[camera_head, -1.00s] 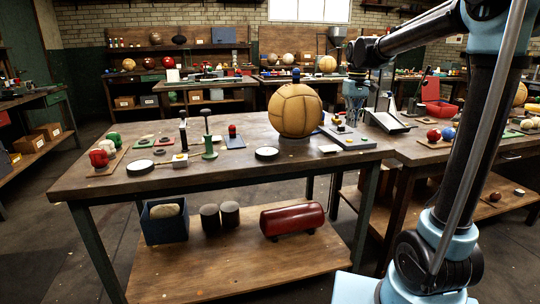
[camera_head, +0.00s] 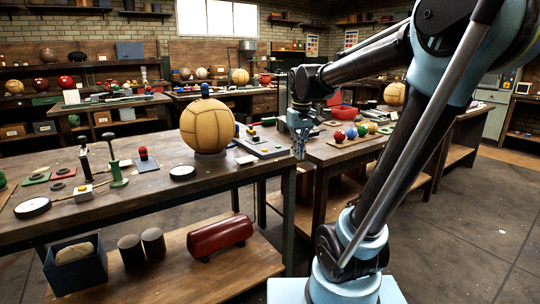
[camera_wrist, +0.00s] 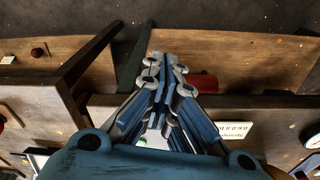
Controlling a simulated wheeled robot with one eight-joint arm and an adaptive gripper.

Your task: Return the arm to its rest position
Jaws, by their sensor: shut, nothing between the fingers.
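My gripper (camera_head: 299,152) hangs from my bent arm over the gap between two workbenches, right of the large tan ball. Its fingers are shut and empty. In the wrist view the closed fingers (camera_wrist: 163,62) point up the picture, with bench edges and dark floor beyond them. The tan leather ball (camera_head: 207,127) rests on the near workbench (camera_head: 130,205), apart from my gripper.
The near bench carries discs, a green post (camera_head: 117,172) and a slanted panel (camera_head: 262,143). A red roll (camera_head: 220,236) and a blue bin (camera_head: 76,262) sit on its lower shelf. A second bench (camera_head: 330,155) holds small balls. Open floor lies at right.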

